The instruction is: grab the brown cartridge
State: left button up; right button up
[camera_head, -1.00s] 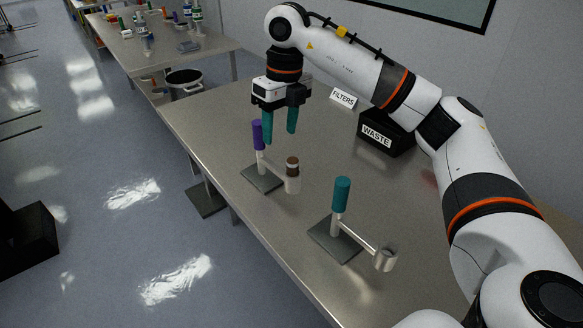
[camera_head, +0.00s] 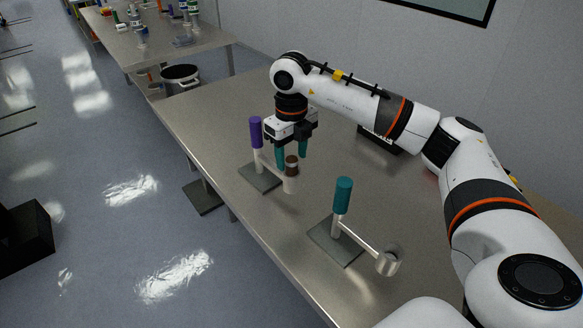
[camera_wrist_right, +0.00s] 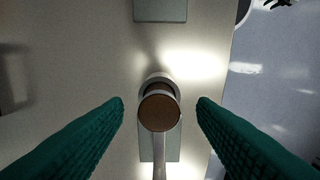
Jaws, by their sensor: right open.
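The brown cartridge (camera_head: 291,161) stands upright in the cup at the end of the arm of the purple-topped stand (camera_head: 256,131). Its round brown top (camera_wrist_right: 160,112) shows from above in the right wrist view, with the pale ring of the cup around it. My right gripper (camera_head: 291,156) has teal fingers and is open, pointing down just behind the cartridge in the head view. In the right wrist view the fingertips (camera_wrist_right: 160,103) are on either side of the cartridge, apart from it. My left gripper is not in view.
A teal-topped stand (camera_head: 343,196) with an empty-looking cup (camera_head: 389,263) stands nearer on the steel table (camera_head: 200,106). A black box (camera_head: 381,141) is partly hidden behind my right arm. Another table (camera_head: 150,52) with bottles is at the back left.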

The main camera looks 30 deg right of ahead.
jog(key=shift+f, duration=1)
jog(key=c, duration=1.1)
